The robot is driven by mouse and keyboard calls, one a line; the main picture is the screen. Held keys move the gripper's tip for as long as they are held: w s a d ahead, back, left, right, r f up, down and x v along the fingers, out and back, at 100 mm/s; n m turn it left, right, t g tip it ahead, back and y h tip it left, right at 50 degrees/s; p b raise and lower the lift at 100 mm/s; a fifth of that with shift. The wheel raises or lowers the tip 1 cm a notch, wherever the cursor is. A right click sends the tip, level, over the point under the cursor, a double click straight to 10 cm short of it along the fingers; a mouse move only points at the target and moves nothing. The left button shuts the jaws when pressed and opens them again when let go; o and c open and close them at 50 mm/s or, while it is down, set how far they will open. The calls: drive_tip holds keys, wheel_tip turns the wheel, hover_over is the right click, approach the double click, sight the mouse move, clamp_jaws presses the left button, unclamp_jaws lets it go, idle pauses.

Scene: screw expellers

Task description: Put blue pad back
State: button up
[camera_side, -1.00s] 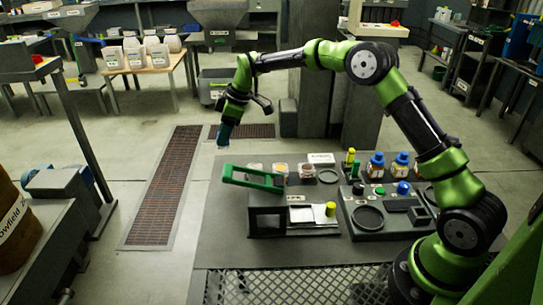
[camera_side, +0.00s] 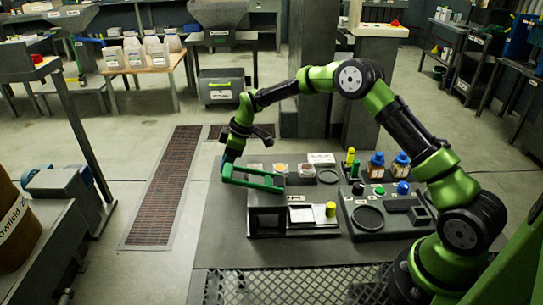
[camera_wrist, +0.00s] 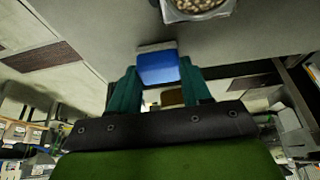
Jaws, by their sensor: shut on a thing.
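The blue pad (camera_wrist: 158,67) is a small blue block with a pale grey layer along one edge. It sits between the two teal fingers of my gripper (camera_wrist: 160,84) in the wrist view, and the gripper is shut on it. In the side view my gripper (camera_side: 230,157) points down at the left end of the work mat, close to the green frame (camera_side: 252,181). I cannot tell whether they touch. The pad is too small or hidden to make out in the side view.
The green frame tilts above a dark stand (camera_side: 266,222). A yellow-capped part (camera_side: 331,209) stands right of it. A dark panel (camera_side: 385,230) with green and blue knobs, a ring and recesses lies further right. Small dishes, one of pale pellets (camera_wrist: 197,6), and blue-capped bottles (camera_side: 376,165) line the back.

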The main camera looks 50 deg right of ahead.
drive_tip(key=shift+f, duration=0.1)
drive_tip(key=o, duration=1)
drive_tip(key=s+r+m, duration=0.1)
drive_tip(key=s+r, duration=0.2)
drive_tip(key=r, duration=0.3)
drive_tip(key=s+d+r+m+h, duration=0.1)
drive_tip(key=s+r, duration=0.3)
drive_tip(key=r, duration=0.3)
drive_tip(key=s+r, duration=0.3)
drive_tip(key=r, duration=0.3)
drive_tip(key=s+r+m+t, duration=0.1)
drive_tip(key=s+m, duration=0.2)
drive_tip(key=s, duration=0.6)
drive_tip(key=s+a+r+m+t, duration=0.1)
drive_tip(key=s+m, duration=0.3)
drive_tip(key=s, duration=0.4)
drive_tip(key=s+r+m+t, duration=0.1)
drive_tip(key=s+m, duration=0.3)
drive_tip(key=s, duration=0.5)
drive_tip(key=shift+s+a+r+t, duration=0.3)
drive_tip(key=shift+r+t, duration=0.1)
drive_tip(key=shift+t, duration=0.1)
